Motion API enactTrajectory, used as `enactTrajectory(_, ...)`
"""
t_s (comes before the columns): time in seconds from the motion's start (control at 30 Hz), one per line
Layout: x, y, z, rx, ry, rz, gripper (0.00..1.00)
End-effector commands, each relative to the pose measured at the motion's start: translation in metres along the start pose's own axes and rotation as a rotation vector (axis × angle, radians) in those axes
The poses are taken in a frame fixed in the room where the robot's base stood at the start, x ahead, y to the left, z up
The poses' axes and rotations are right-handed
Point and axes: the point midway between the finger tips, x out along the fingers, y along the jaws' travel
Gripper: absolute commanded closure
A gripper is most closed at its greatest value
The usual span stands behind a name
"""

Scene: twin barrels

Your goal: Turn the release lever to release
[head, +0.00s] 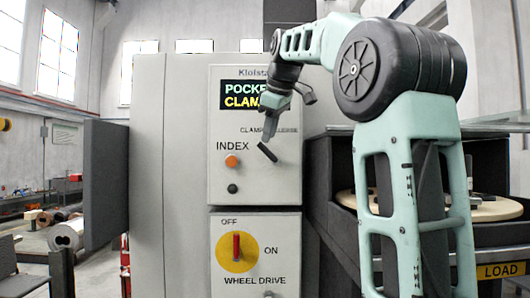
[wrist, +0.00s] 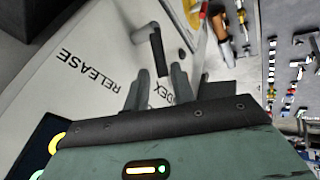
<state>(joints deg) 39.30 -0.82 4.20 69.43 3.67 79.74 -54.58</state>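The release lever (head: 267,152) is a short black bar on the upper grey control panel, below a partly covered label ending in "RELEASE". In the head view it slants from upper left to lower right. My gripper (head: 269,124) is just above it, pointing down. In the wrist view the dark lever (wrist: 157,45) lies ahead, in line with the gap between the fingertips of my gripper (wrist: 160,75). The fingers are apart with nothing gripped between them. I cannot tell whether a fingertip touches the lever. The word "RELEASE" shows left of the fingers in the wrist view.
A display (head: 240,95) reads "POCKET CLAMP", partly hidden by my arm. An orange button (head: 231,161) and a dark button (head: 232,188) sit left of the lever. Below is a red wheel drive switch (head: 237,246) on a yellow disc. A round wooden-coloured table (head: 500,209) is at right.

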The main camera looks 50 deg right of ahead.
Motion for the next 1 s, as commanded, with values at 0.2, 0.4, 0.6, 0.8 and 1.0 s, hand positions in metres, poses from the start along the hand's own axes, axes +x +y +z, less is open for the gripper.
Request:
enactTrajectory(0.2,0.04,0.0,0.0,0.0,-0.002,-0.003,0.75)
enactTrajectory(0.4,0.059,0.0,0.0,0.0,0.0,-0.001,0.75)
enactTrajectory(0.6,0.063,0.0,0.0,0.0,0.0,0.0,0.75)
enactTrajectory(0.8,0.063,0.0,0.0,0.0,0.0,-0.001,0.89)
enactTrajectory(1.0,0.063,0.0,0.0,0.001,0.002,-0.001,1.0)
